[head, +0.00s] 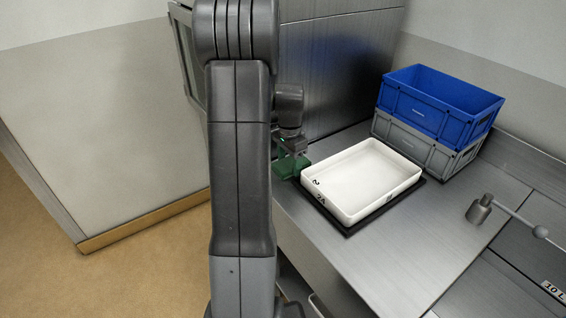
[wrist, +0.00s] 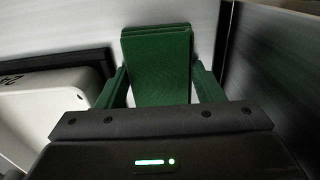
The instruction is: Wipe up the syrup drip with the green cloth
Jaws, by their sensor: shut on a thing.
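The green cloth (wrist: 157,65) looks like a folded block in the wrist view, between the fingers of my gripper (wrist: 158,85). My gripper is shut on it. In the head view the green cloth (head: 291,166) shows low beside the left end of the white tray, partly hidden behind my arm. My gripper (head: 291,150) is above it, at the metal counter (head: 350,261). I cannot tell whether the cloth touches the counter. No syrup drip can be made out in either view; it may be hidden by my arm or the cloth.
A white tray (head: 340,212) on a black mat (head: 347,233) stands right of my gripper. A blue crate (head: 432,108) sits on a grey crate (head: 411,144) behind it. A steel hood (head: 335,60) rises behind. A metal lever (head: 479,209) lies at right. The front counter is clear.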

